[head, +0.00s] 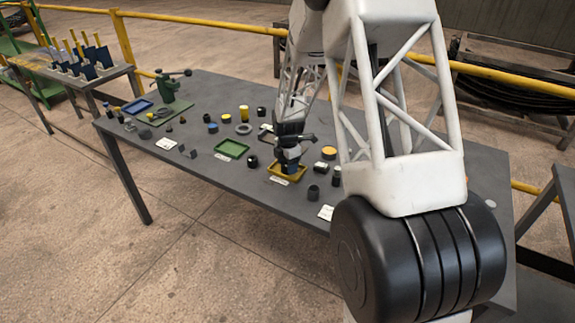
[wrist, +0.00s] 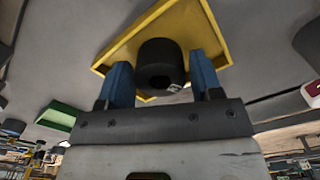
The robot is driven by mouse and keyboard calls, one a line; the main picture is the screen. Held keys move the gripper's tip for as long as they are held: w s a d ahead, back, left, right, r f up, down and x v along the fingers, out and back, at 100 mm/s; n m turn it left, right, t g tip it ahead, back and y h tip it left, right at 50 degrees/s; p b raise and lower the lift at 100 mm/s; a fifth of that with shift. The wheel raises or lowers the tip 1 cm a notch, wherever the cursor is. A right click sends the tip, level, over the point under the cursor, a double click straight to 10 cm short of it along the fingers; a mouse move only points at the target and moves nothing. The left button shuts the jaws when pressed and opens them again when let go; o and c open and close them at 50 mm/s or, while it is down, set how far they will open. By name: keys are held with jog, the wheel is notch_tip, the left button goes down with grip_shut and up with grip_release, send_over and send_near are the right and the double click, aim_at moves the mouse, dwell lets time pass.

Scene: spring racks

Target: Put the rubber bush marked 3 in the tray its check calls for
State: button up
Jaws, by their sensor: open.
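My gripper (head: 289,166) is down over the yellow tray (head: 272,177) on the grey table. In the wrist view my gripper (wrist: 161,82) is open, with one blue finger on each side of a black rubber bush (wrist: 159,55). Gaps show between the fingers and the bush. The bush appears to be inside the yellow tray (wrist: 110,61). A green tray (head: 232,149) lies left of the yellow one, and a blue tray (head: 138,106) lies at the table's far left.
Black cylinders (head: 313,193) stand to the right of the yellow tray, near the front edge. A green hand press (head: 167,90) stands at the far left. Several small parts, a yellow cylinder (head: 244,112) and white cards (head: 166,143) lie about. The right part of the table is behind my arm.

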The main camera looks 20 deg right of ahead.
notch_tip(320, 180, up, 12)
dwell(0.6)
dwell(0.4)
jog(key=s+a+r+m+t, duration=0.1)
jog(key=s+r+m, duration=0.6)
jog(key=s, duration=0.5)
jog(key=s+a+r+m, duration=0.2)
jog(key=s+r+m, duration=0.2)
jog(key=s+r, duration=0.6)
jog(key=s+r+m+t, duration=0.1)
jog(key=s+m, duration=0.9)
jog(key=s, duration=1.4)
jog(key=shift+s+a+m+t, duration=0.15)
jog(key=shift+a+m+t, duration=0.15)
jog(key=shift+a, duration=0.15)
